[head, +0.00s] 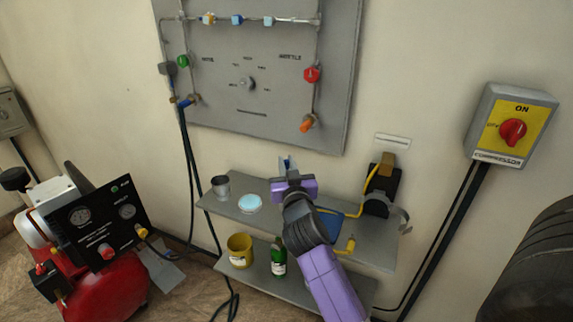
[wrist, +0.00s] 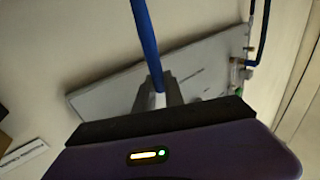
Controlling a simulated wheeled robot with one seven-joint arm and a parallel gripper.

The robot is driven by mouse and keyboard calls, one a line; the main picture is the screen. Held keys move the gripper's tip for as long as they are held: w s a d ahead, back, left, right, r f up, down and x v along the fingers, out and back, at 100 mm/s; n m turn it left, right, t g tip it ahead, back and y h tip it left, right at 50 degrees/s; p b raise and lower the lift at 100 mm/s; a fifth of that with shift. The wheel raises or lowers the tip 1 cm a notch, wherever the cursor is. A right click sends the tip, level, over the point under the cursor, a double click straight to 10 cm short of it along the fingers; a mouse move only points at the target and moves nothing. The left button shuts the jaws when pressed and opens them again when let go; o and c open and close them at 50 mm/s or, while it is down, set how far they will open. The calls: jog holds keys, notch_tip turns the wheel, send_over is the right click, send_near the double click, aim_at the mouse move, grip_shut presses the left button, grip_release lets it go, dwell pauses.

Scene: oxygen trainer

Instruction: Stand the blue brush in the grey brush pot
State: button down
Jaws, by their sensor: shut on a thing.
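My gripper (head: 288,168) is above the upper shelf in the head view, shut on the blue brush. In the wrist view the brush's blue handle (wrist: 147,45) runs from the top edge down to my fingers (wrist: 158,97), with a pale part between them. In the head view the brush is small and mostly hidden by my gripper. The grey brush pot (head: 220,188) stands upright at the left end of the upper shelf. My gripper is to its right, clearly apart from it. The pot does not show in the wrist view.
A pale blue round dish (head: 250,203) lies on the upper shelf (head: 223,211) between pot and arm. A yellow bucket (head: 239,250) and green bottle (head: 279,262) stand on the lower shelf. A black device (head: 381,190) is right of my arm. The grey panel (head: 245,85) is behind.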

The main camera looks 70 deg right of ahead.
jog(key=c, duration=1.3)
grip_release()
jog(key=shift+c, duration=0.2)
jog(key=b+v, duration=0.2)
jog(key=v, duration=0.5)
jog(key=shift+s+a, duration=0.25)
jog(key=shift+a, duration=0.1)
